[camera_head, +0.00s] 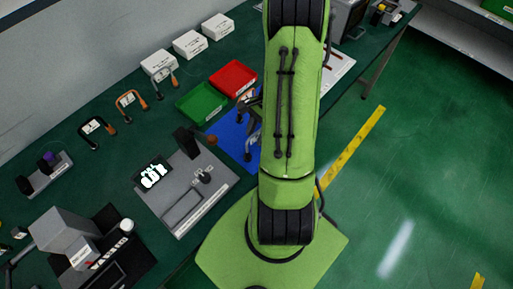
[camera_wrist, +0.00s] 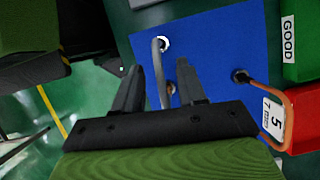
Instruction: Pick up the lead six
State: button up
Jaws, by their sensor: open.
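My gripper (camera_wrist: 160,84) is open above the blue mat (camera_wrist: 220,45), fingers pointing at it. A grey lead (camera_wrist: 157,72) shows between the two fingers in the wrist view, with a ringed end near the top and a brownish end lower down. No number shows on it, so I cannot tell whether it is lead six. An orange lead (camera_wrist: 262,86) with a tag reading 5 lies at the right, its black end on the mat. In the head view my gripper (camera_head: 246,112) is partly hidden by my arm over the blue mat (camera_head: 226,133).
A green tray marked GOOD (camera_wrist: 302,40) and a red tray (camera_wrist: 305,125) stand beside the mat. In the head view, an orange lead (camera_head: 128,97), a black lead (camera_head: 97,122) and a grey device (camera_head: 185,190) occupy the green bench.

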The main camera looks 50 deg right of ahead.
jog(key=shift+x, duration=1.2)
jog(key=shift+w, duration=0.1)
grip_shut()
notch_tip(320, 180, up, 10)
jog(key=shift+r+p, duration=0.1)
jog(key=shift+p, duration=0.55)
